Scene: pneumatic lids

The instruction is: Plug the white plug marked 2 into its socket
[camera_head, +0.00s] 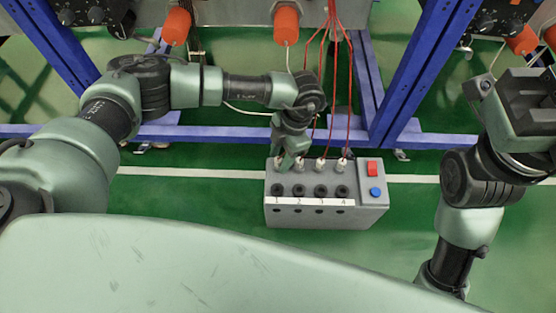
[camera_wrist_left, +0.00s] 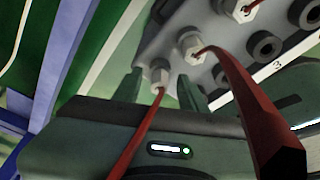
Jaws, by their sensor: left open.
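A grey box (camera_head: 278,217) stands on the floor with a row of black sockets (camera_head: 320,191) above labels 1 to 4. Behind them stands a row of white plugs (camera_head: 320,166) on red cables. My left gripper (camera_head: 289,160) reaches down at the left end of this row. In the left wrist view its open fingers (camera_wrist_left: 163,90) stand on either side of a white plug (camera_wrist_left: 160,72), not closed on it. That plug's number is hidden; I cannot tell whether it is 2. Label 3 (camera_wrist_left: 277,65) shows beside a black socket (camera_wrist_left: 265,45). My right gripper (camera_head: 522,100) is at the far right, its jaws unclear.
The box also has a red button (camera_head: 372,168) and a blue button (camera_head: 376,192). Red cables (camera_head: 350,100) hang close to my left gripper. A blue frame (camera_head: 410,75) stands behind. Green floor right of the box is clear.

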